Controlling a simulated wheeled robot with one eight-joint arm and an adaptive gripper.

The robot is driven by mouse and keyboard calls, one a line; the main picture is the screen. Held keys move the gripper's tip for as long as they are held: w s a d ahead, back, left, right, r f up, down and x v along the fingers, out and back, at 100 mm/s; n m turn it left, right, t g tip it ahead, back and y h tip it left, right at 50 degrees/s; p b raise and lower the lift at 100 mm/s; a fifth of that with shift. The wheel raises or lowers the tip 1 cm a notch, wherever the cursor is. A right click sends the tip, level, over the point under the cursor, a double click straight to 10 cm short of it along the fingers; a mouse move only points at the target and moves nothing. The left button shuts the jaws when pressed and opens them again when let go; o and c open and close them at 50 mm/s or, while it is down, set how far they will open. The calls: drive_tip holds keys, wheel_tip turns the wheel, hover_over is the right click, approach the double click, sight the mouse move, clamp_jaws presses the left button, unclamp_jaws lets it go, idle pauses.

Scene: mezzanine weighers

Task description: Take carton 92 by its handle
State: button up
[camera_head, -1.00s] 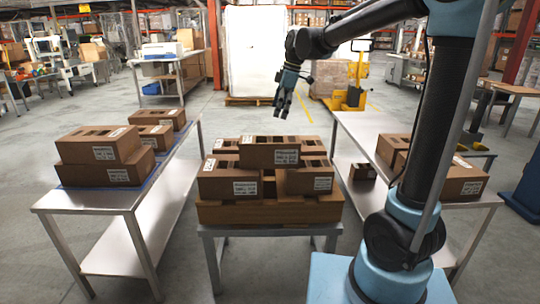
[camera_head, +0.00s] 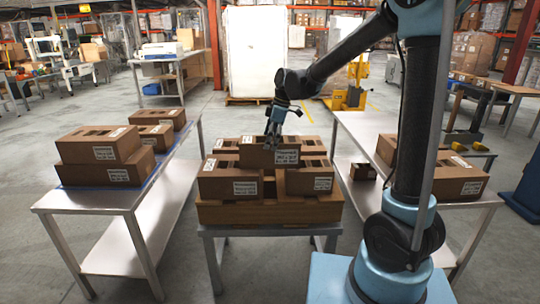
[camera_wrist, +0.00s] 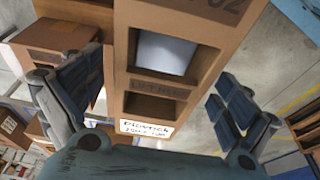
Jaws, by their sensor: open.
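A brown carton (camera_head: 252,157) with a white label lies on top of the stack on the middle stand. My gripper (camera_head: 272,143) is at this carton's top, pointing down. In the wrist view, my gripper (camera_wrist: 155,82) is open, with ribbed finger pads on either side of a carton (camera_wrist: 121,75). The carton's top has two openings with a printed cardboard strip, the handle (camera_wrist: 158,90), between them. The fingers appear apart from the strip. A number is partly visible at the carton's far end; I cannot surely read it as 92. The white label (camera_wrist: 147,129) is nearest my palm.
Other cartons sit below and beside the top one, in a wooden tray (camera_head: 235,214) on the middle stand. The left table (camera_head: 95,200) and right table (camera_head: 365,128) also hold cartons. Gaps of floor separate the tables from the stand.

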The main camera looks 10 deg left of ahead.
drive_tip(key=x, duration=0.4)
drive_tip(key=c, duration=1.9)
